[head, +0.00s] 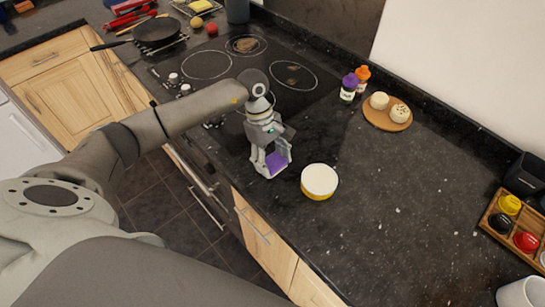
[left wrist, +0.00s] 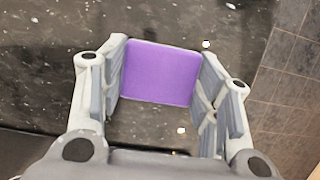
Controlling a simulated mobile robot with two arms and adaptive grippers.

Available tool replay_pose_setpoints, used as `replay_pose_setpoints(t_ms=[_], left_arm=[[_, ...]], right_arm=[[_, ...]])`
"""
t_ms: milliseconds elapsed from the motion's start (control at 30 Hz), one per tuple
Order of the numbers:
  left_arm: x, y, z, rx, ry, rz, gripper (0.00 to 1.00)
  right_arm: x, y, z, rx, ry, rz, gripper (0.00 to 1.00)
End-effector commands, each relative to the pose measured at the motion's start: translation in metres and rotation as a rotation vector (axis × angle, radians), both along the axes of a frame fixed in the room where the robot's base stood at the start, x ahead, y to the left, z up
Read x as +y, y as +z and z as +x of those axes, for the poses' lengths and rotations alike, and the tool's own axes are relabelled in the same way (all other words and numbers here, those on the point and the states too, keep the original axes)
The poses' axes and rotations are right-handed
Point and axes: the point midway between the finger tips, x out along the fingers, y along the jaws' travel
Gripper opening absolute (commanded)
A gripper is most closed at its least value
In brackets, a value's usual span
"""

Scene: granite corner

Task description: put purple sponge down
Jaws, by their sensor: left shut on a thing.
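The purple sponge (head: 276,162) is between the fingers of my left gripper (head: 272,170), over the dark granite counter near its front edge. In the left wrist view the sponge (left wrist: 161,72) is a flat purple block, and the fingers of my left gripper (left wrist: 160,92) press on its left and right sides. Whether the sponge touches the counter cannot be told. My right gripper is in neither view.
A round white-topped tub with a yellow side (head: 319,181) stands just right of the gripper. Two small bottles (head: 354,84) and a round wooden board (head: 387,112) are further back. The hob (head: 240,70) lies behind; the counter to the right is mostly clear.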

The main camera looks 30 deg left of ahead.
Motion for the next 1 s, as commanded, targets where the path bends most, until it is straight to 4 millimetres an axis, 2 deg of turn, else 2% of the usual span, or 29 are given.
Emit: replay_pose_setpoints(t_ms=[167,200,333,667,800,833,1000], left_arm=[[0.000,-0.004,0.000,-0.001,0.000,0.001,0.35],[0.000,-0.003,0.000,-0.001,0.000,0.001,0.61],[0.000,-0.002,0.000,0.000,0.000,0.000,0.78],[0.000,-0.002,0.000,0.000,0.001,0.000,0.79],[0.000,0.004,0.000,-0.001,0.001,0.000,0.79],[0.002,0.005,0.002,-0.004,0.001,0.001,0.79],[0.013,0.036,0.007,-0.010,0.002,0.001,0.79]], right_arm=[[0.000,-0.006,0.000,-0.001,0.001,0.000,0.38],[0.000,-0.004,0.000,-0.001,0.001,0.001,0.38],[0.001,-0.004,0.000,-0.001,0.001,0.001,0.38],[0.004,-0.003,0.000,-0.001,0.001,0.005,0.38],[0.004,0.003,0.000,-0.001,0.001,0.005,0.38],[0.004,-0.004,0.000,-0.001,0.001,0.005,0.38],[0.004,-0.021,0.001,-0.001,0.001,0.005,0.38]])
